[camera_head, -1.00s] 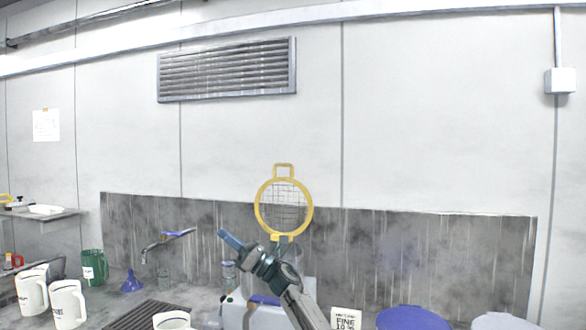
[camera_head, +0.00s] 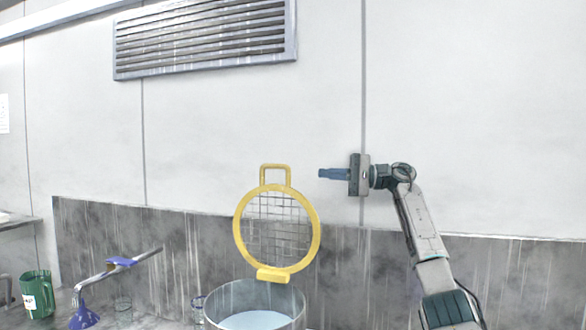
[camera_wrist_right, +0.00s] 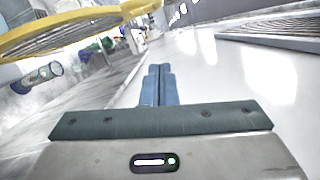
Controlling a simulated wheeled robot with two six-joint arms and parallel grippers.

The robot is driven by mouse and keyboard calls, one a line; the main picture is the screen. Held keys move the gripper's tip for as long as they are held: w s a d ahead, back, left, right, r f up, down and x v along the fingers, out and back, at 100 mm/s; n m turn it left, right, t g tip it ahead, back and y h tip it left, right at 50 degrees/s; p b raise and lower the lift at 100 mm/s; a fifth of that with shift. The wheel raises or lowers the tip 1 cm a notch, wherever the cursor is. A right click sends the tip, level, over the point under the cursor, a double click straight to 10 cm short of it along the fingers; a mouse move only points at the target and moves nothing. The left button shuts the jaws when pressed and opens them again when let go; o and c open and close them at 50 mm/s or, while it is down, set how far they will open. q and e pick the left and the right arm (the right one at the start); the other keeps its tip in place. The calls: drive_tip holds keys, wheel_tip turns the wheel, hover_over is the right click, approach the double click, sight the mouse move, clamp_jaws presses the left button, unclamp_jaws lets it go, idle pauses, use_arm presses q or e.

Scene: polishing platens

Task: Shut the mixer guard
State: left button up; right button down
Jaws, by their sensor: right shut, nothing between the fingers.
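The mixer guard (camera_head: 319,228) is a round yellow ring with wire mesh and a yellow loop handle on top. It stands upright, raised open, on a yellow hinge block at the rim of the mixer bowl (camera_head: 300,300), which holds pale liquid. My right gripper (camera_head: 322,173) is shut and empty. In the head view it is to the right of the guard's handle, apart from it, pointing left. In the right wrist view the closed blue fingers (camera_wrist_right: 159,85) show, with part of the yellow guard (camera_wrist_right: 60,35) at upper left. My left gripper is not in view.
A grey splashback (camera_head: 400,275) runs behind the bowl, below a white wall with a vent (camera_head: 205,35). The space around the guard's handle is clear.

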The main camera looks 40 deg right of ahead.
drive_tip(key=w+a+r+p, duration=0.2)
drive_tip(key=w+a+p, duration=0.3)
drive_tip(key=a, duration=0.4)
drive_tip(key=shift+w+a, duration=0.2)
drive_tip(key=shift+a, duration=0.2)
drive_tip(key=shift+w+f, duration=0.1)
